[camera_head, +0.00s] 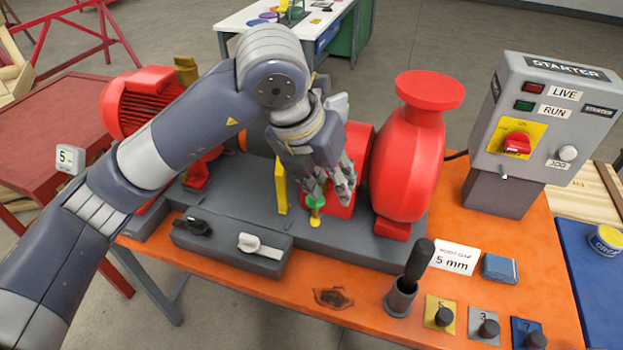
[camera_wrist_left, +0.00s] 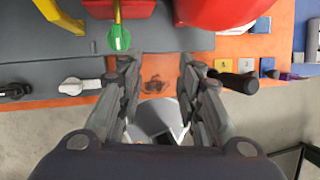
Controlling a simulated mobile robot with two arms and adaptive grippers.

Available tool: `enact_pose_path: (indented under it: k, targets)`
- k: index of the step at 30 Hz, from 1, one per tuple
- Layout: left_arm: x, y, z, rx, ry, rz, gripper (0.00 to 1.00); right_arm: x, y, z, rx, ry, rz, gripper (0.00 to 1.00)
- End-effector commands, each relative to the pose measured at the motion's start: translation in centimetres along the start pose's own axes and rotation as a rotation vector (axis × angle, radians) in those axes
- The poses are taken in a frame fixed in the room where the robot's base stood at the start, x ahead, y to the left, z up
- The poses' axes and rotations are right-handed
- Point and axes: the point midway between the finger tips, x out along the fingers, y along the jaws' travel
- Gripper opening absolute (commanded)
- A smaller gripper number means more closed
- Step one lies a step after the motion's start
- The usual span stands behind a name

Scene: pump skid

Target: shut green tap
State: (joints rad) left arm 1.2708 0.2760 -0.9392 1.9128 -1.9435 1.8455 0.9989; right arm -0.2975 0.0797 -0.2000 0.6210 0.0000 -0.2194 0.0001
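The green tap (camera_head: 316,202) sits on a small yellow fitting at the front of the pump, low beside the red pump parts. My left gripper (camera_head: 334,188) hangs close above and beside it and covers part of it in the head view. In the left wrist view the green tap (camera_wrist_left: 120,39) shows whole as a rounded green handle, just beyond the tip of the left-hand finger. The two fingers of my left gripper (camera_wrist_left: 157,65) stand apart with nothing held between them. I cannot tell whether a finger touches the tap. My right gripper is not in view.
A red motor (camera_head: 140,100) and red pump casing (camera_head: 410,160) flank the tap. A grey block with a black lever (camera_head: 195,226) and a white lever (camera_head: 260,246) lies in front. The starter box (camera_head: 545,115) stands at right. A black-handled tool (camera_head: 418,262) stands upright near the front edge.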

Motion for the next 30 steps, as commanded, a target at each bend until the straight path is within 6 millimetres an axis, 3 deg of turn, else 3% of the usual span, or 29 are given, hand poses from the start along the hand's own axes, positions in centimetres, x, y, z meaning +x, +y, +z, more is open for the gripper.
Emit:
enact_pose_path:
  k: [3, 8, 21, 30]
  targets:
    - [-1.4, 2.8, 0.8, -0.031, -0.031, 0.146, 0.33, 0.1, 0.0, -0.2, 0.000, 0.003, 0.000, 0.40]
    - [-1.4, 4.0, 1.1, -0.049, -0.040, 0.202, 0.33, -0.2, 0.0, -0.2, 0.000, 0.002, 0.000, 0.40]
    - [5.9, 5.4, 1.3, -0.048, -0.036, 0.197, 0.33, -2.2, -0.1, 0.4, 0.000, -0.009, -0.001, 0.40]
    - [8.6, 5.9, 1.4, -0.046, -0.039, 0.196, 0.33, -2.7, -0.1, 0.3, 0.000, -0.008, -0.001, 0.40]
